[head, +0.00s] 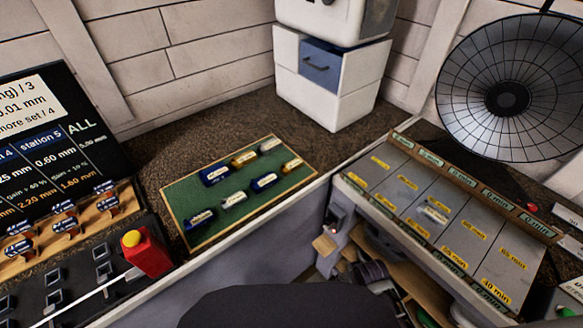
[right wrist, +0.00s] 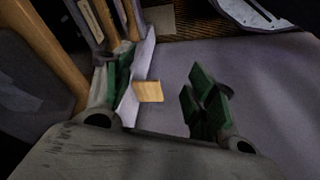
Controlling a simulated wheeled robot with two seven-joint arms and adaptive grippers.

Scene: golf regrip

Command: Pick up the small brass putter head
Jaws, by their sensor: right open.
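A green mat (head: 184,196) with a light border lies on the dark counter and holds several small labelled putter heads in two rows. A brass-coloured head (head: 244,158) lies in the back row, between a blue head (head: 215,175) and a silver head (head: 269,145). Another brass-coloured head (head: 292,165) lies at the right end of the front row. Their labels are too small to read. My right gripper (right wrist: 165,86) is open in the right wrist view, its green-padded fingers apart. My left gripper is not in view.
A sorting tray (head: 395,190) with labelled compartments stands to the right, past a pale ledge. A red block with a yellow button (head: 148,252) stands left of the mat's front.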

